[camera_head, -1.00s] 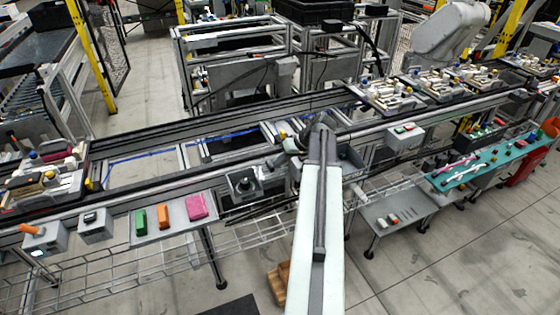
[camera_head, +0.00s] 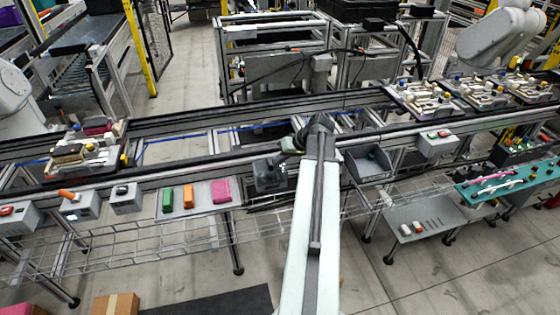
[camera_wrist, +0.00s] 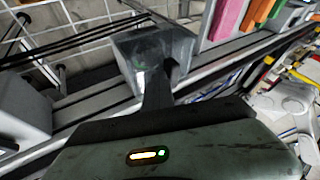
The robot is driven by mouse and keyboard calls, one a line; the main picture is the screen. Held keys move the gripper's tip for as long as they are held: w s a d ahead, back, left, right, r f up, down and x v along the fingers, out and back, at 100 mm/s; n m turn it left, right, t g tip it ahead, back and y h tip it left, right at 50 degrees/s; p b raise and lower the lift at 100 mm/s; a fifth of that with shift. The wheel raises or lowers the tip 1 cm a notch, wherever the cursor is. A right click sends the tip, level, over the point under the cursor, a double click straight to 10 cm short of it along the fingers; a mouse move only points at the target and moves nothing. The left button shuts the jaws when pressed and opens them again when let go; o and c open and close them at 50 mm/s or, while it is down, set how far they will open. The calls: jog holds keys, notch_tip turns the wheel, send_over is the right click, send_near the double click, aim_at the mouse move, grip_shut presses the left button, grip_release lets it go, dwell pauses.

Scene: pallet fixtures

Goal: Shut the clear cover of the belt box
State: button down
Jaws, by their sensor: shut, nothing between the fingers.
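The belt box (camera_head: 268,178) is a small grey box on the near side of the conveyor, just left of my arm in the head view. In the wrist view the box (camera_wrist: 145,55) is ahead of my gripper, with smoky see-through faces and something green inside. How far its clear cover is open I cannot tell. My gripper (camera_wrist: 157,88) is shut and empty; its dark fingers overlap the box's near lower edge in the picture. Whether they touch it is unclear. In the head view my wrist (camera_head: 298,140) hides much of the gripper.
A shelf (camera_head: 196,197) with green, orange and pink blocks stands left of the box. Further left are small control boxes (camera_head: 80,205). A grey open bin (camera_head: 368,163) hangs right of my arm. The conveyor (camera_head: 190,150) runs behind, and a wire rack (camera_head: 130,245) lies below.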

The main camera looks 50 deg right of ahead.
jog(key=s+d+r+p, duration=0.4)
jog(key=s+r+p, duration=0.4)
jog(key=shift+d, duration=0.4)
